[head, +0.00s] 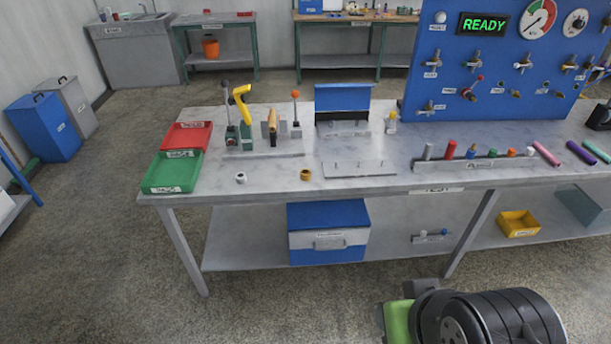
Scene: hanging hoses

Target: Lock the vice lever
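A small vice-like fixture (270,130) stands at the left of the grey workbench, with a tan upright piece between grey plates. Beside it on the right, a lever with an orange ball knob (295,95) stands roughly upright. I take this as the vice lever; its lock state cannot be told at this size. To the left is a green device (246,134) with a raised yellow handle (242,100), and a post with a dark knob (226,112). My gripper is not in view; only parts of my own body show at the bottom right.
Red (188,138) and green (172,174) trays sit at the bench's left end. A blue panel (490,70) reads READY. Small rings (305,174) lie near the front edge. Floor in front is mostly clear.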

